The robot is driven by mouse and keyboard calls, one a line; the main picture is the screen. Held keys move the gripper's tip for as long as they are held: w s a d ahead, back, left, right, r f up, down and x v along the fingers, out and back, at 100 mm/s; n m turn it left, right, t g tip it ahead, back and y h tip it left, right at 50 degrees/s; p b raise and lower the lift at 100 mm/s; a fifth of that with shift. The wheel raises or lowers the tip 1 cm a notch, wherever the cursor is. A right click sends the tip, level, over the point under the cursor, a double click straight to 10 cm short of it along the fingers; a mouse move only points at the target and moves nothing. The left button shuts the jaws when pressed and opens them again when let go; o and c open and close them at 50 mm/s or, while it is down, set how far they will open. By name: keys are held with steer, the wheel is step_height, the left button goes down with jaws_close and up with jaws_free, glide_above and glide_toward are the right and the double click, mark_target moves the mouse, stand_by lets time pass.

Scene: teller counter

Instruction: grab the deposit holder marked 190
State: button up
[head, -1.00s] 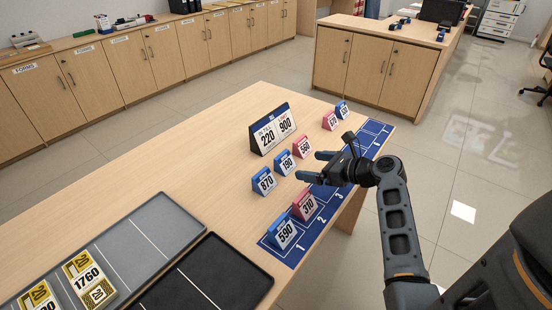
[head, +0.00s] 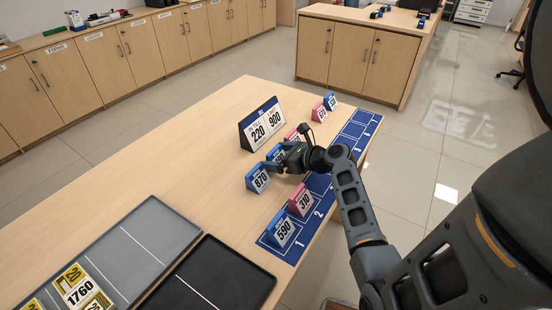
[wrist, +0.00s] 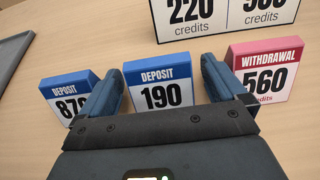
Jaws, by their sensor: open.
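The blue deposit holder marked 190 (wrist: 161,92) stands upright in the wrist view, between the two fingers of my gripper (wrist: 160,88). The fingers are open, one on each side of it, and I cannot tell whether either touches it. In the head view the holder (head: 277,154) is mostly hidden behind my gripper (head: 275,162). The blue deposit holder marked 870 (wrist: 66,92) is close outside the left finger. The pink withdrawal holder marked 560 (wrist: 268,72) is close outside the right finger.
A large sign reading 220 and 900 (head: 262,126) stands behind. Holders 590 (head: 281,230) and 310 (head: 301,199) stand on the blue numbered mat (head: 318,186). Two more holders stand at the far end. Grey (head: 165,225) and black (head: 235,262) trays lie at the near left.

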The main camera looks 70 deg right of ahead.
steer(key=shift+w, duration=0.15)
steer(key=c, duration=1)
steer(key=shift+c, duration=0.3)
steer(key=shift+r, duration=0.1)
